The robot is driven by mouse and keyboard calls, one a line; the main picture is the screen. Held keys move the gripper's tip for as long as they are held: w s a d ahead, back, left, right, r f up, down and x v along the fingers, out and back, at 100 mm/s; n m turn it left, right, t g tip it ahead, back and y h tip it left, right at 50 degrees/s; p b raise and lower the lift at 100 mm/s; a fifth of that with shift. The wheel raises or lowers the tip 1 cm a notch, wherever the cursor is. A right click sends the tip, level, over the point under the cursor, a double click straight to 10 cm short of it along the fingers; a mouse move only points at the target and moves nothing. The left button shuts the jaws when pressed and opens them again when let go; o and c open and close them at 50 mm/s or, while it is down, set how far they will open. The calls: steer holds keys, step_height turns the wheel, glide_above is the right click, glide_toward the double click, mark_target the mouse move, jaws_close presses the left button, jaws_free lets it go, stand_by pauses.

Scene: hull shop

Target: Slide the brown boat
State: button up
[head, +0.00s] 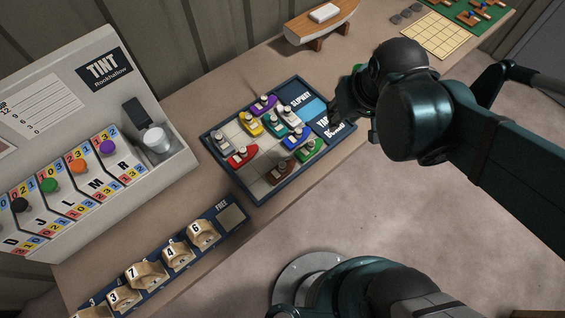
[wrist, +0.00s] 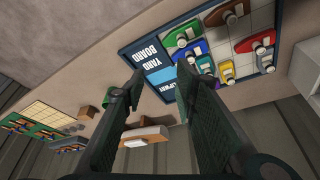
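The brown boat (head: 281,171) sits on the yard board (head: 232,180), near the board's front edge in the head view. It also shows at the top of the wrist view (wrist: 224,14). A green boat (head: 311,149) and a blue boat (head: 294,142) lie up and to the right of it. A red boat (head: 241,156) lies to its left. My gripper (head: 339,112) hangs by the board's right end, beside the printed labels and apart from the brown boat. In the wrist view my gripper (wrist: 159,80) has its fingers spread with nothing between them.
A grey cabinet labelled TINT (head: 75,110) with coloured knobs stands left of the board. A rack of numbered pieces (head: 165,262) lies at the front. A wooden boat model (head: 322,22) stands behind. Other boats crowd the board's middle and back.

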steer(key=s+a+f+n+g, duration=0.1)
steer(key=a+f+n+g, duration=0.1)
steer(key=a+f, duration=0.55)
steer(key=n+g+h+p, duration=0.1)
steer(key=n+g+p, duration=0.1)
glide_above(282, 164)
steer(key=shift+s+f, duration=0.1)
steer(key=shift+f, duration=1.9)
steer(key=shift+f, duration=0.2)
steer(key=shift+f+b, duration=1.1)
steer(key=shift+f, duration=2.6)
steer(key=shift+c, duration=0.4)
jaws_close()
